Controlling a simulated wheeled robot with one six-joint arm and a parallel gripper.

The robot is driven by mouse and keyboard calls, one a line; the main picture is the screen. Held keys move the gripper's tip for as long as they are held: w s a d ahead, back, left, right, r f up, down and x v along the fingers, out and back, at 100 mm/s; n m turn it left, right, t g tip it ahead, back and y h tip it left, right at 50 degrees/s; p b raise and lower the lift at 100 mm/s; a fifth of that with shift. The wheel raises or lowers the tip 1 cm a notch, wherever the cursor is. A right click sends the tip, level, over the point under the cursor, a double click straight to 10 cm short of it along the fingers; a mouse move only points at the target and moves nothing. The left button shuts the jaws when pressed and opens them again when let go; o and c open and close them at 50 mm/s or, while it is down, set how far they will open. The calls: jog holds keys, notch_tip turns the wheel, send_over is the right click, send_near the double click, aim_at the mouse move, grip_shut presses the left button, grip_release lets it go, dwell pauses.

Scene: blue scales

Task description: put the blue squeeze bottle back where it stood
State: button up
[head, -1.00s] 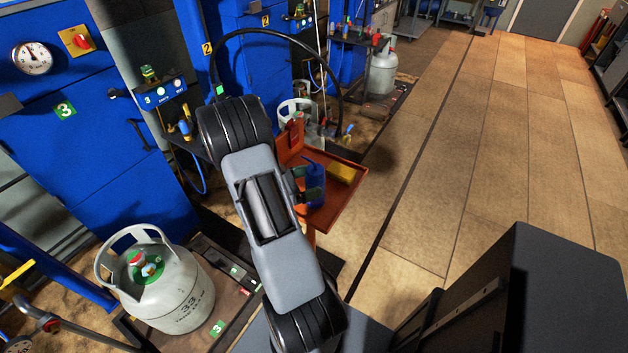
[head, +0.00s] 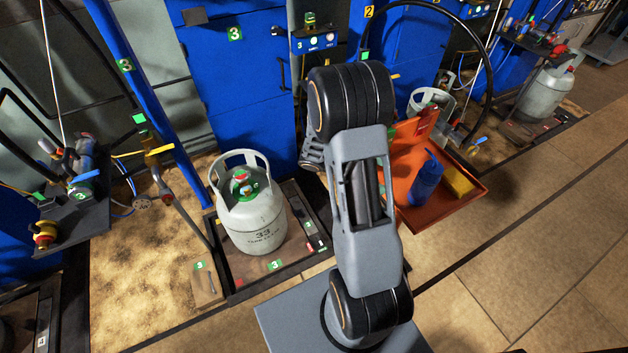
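A yellow block (head: 458,181) lies in the tray right of the bottle, and a red object (head: 427,122) is at its back. A grey gas cylinder (head: 249,212) stands on a scale left of my arm. Tiled floor (head: 520,255) is free at right.

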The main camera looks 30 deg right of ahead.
jog(key=a+r+m+t+y, duration=0.4)
jog(key=a+t+y, duration=0.2)
jog(key=a, duration=0.5)
jog(key=a+r+m+t+y, duration=0.4)
jog(key=a+t+y, duration=0.2)
jog(key=a, duration=0.5)
jog(key=shift+r+m+t, duration=0.15)
jog(key=shift+m+t, duration=0.25)
jog(key=shift+t, duration=0.2)
